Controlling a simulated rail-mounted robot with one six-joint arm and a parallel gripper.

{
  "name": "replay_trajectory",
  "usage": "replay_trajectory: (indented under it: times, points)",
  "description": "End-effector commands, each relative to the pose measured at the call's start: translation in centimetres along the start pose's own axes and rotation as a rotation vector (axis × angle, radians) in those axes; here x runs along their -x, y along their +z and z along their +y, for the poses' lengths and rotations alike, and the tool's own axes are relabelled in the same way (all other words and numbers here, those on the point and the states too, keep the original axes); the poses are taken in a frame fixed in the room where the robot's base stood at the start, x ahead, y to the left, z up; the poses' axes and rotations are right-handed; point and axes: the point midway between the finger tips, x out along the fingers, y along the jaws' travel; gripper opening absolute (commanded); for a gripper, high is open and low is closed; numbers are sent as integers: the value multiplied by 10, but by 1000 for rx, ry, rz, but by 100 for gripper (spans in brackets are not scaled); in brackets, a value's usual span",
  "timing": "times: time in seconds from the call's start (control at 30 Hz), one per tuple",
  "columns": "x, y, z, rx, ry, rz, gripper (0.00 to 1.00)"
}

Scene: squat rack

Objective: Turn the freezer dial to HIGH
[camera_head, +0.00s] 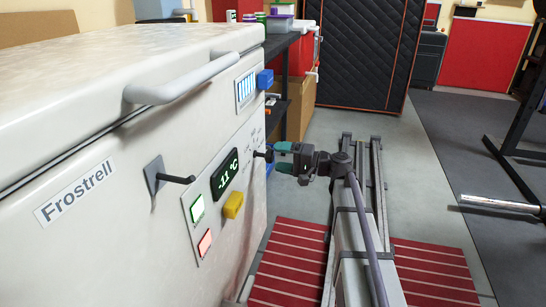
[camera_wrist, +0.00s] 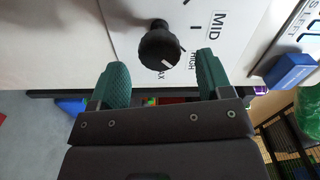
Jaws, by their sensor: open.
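The freezer dial (camera_wrist: 158,46) is a round black knob on the white panel. In the head view the dial (camera_head: 262,155) is at the panel's right end, partly hidden by my gripper. The printed labels MID, HIGH and MAX show around it in the wrist view. A small white mark on the knob's lower edge faces the MAX and HIGH side; I cannot tell exactly which label it meets. My gripper (camera_wrist: 161,60) is open, its two teal fingers either side of the dial with gaps. In the head view my gripper (camera_head: 276,157) is just in front of the panel.
The white Frostrell freezer (camera_head: 110,165) fills the left. Its panel has a display (camera_head: 225,174) reading -11 °C, a yellow switch (camera_head: 233,205), and green and red lit buttons. A black lever (camera_head: 165,179) and a lid handle (camera_head: 180,84) stick out. A blue block (camera_wrist: 292,70) is at right.

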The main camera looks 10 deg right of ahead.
Motion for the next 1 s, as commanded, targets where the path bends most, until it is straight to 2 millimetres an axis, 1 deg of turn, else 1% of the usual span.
replay_trajectory:
  times: [0.03, 0.1, 0.2, 0.3, 0.43, 0.83, 0.87, 0.93, 0.97, 1.0]
  points:
    - [14, 0, 0, 0, 1, 3, 72]
    - [32, 0, 0, 0, 1, 3, 72]
    - [55, 0, 0, 0, 1, 4, 72]
    - [70, 0, 0, 0, 0, 2, 72]
    - [77, 0, 0, 0, 0, -1, 72]
    - [77, 1, 2, -12, 12, -5, 72]
    - [77, 2, 6, -15, 36, -10, 72]
    - [79, 14, 24, -27, 148, -31, 72]
    - [82, 23, 35, -33, 222, -43, 72]
    - [85, 39, 46, -40, 340, -68, 72]
